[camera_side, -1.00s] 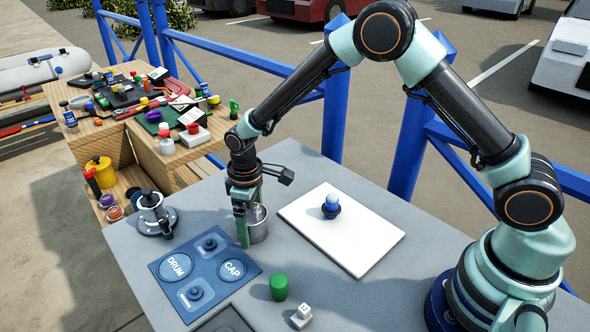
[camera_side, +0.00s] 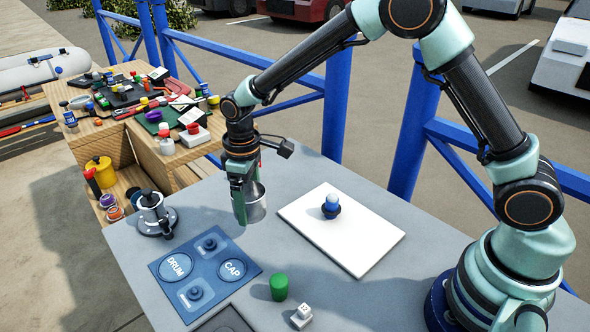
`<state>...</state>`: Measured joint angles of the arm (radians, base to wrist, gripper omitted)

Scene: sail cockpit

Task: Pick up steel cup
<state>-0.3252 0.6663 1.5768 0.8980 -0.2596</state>
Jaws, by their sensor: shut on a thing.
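The steel cup (camera_side: 254,205) is a shiny metal cylinder near the back left of the grey table. My gripper (camera_side: 240,212) points down and is shut on the cup, with a green finger at its left side. The cup is upright and seems raised a little above the table. The far finger is mostly hidden by the cup and the near finger.
A white board (camera_side: 345,240) with a blue-topped knob (camera_side: 331,205) lies to the right. A blue DRUM and CAP panel (camera_side: 205,268) lies in front. A winch-like metal piece (camera_side: 154,215) stands left. A green cylinder (camera_side: 279,287) and white block (camera_side: 301,317) are near the front.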

